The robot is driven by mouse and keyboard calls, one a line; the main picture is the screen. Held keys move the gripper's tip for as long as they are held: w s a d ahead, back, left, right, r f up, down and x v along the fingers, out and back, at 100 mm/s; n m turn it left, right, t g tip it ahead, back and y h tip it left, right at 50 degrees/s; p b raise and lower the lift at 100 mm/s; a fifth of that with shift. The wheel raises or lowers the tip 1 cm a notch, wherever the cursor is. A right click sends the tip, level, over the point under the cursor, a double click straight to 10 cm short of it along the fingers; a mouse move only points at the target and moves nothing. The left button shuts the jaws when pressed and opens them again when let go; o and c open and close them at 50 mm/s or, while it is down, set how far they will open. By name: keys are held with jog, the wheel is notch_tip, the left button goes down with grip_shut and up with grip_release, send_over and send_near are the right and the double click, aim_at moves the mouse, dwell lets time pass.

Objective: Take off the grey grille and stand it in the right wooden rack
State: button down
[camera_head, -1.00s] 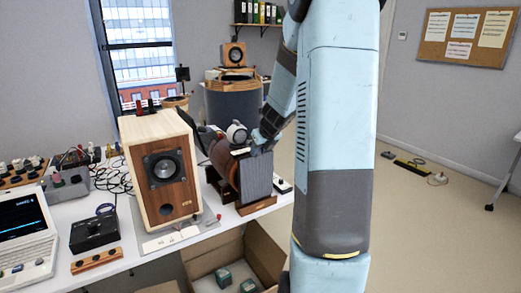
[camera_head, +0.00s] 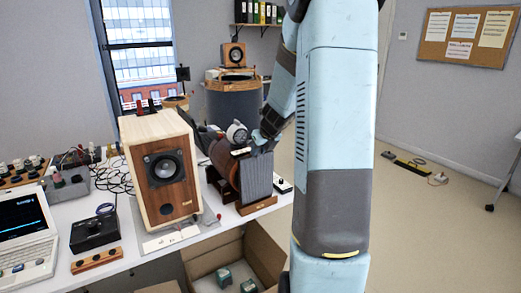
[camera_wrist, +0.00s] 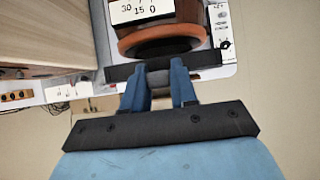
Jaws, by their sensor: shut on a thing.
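The grey grille (camera_head: 257,178) stands upright at the right end of the bench. Its lower edge is at the right wooden rack (camera_head: 258,206); I cannot tell if it is fully seated in the slot. My gripper (camera_head: 259,146) is shut on the grille's top edge. In the wrist view my gripper's blue fingers (camera_wrist: 161,82) pinch the dark top edge of the grille (camera_wrist: 121,73). The wooden speaker (camera_head: 180,205) stands to the left, its front bare with the driver showing.
A reddish-brown rounded thing (camera_head: 222,158) stands close behind the grille. An open cardboard box (camera_head: 258,248) with small teal blocks is below the bench front.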

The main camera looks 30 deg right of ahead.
aim_at(259, 157)
jog(key=shift+f, duration=1.9)
dwell(2.4)
jog(key=c, duration=0.8)
grip_release()
jog(key=v, duration=1.3)
jog(key=shift+s+r, duration=0.2)
jog(key=shift+r, duration=0.05)
